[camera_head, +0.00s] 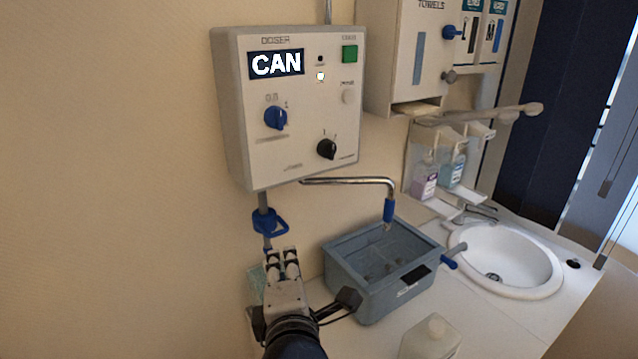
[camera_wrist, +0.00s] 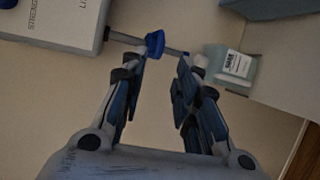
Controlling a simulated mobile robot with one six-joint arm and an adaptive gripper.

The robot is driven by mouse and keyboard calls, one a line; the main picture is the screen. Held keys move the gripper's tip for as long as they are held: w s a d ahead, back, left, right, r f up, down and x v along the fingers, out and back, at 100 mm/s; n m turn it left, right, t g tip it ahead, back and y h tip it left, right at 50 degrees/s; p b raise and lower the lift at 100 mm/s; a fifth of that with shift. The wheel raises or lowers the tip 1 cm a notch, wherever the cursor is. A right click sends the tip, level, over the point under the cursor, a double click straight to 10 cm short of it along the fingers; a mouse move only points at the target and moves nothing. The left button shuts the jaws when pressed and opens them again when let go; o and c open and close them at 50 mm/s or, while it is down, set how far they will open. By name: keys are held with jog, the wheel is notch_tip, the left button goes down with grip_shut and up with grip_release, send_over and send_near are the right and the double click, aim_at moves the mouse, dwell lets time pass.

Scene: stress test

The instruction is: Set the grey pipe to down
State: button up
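A short grey pipe (camera_head: 263,200) comes out of the bottom of the white doser box, with a blue valve handle (camera_head: 270,222) on it. In the wrist view the grey pipe (camera_wrist: 124,37) runs from the box edge past the blue handle (camera_wrist: 155,44). My gripper (camera_head: 283,255) is just below the handle in the head view. In the wrist view my gripper (camera_wrist: 163,66) is open, its fingers apart, with the handle beyond the tips, nearer the left finger. Nothing is between the fingers. The pipe's lower end is partly hidden by my gripper.
The doser box (camera_head: 238,110) hangs above. A curved metal spout (camera_head: 345,181) with a blue sleeve reaches over a grey basin (camera_head: 345,268) right of my gripper. A pale bottle (camera_wrist: 232,66) stands near the right finger. The wall on the left is bare.

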aim_at(281, 233)
jog(key=p+x, duration=0.2)
jog(key=x, duration=0.6)
jog(key=p+x, duration=0.1)
jog(key=x, duration=0.7)
jog(key=shift+w+a+p, duration=0.15)
jog(key=shift+a+p, duration=0.1)
jog(key=shift+p, duration=0.1)
jog(key=shift+c, duration=0.3)
grip_shut()
jog(key=shift+f, duration=0.1)
jog(key=shift+f, duration=0.1)
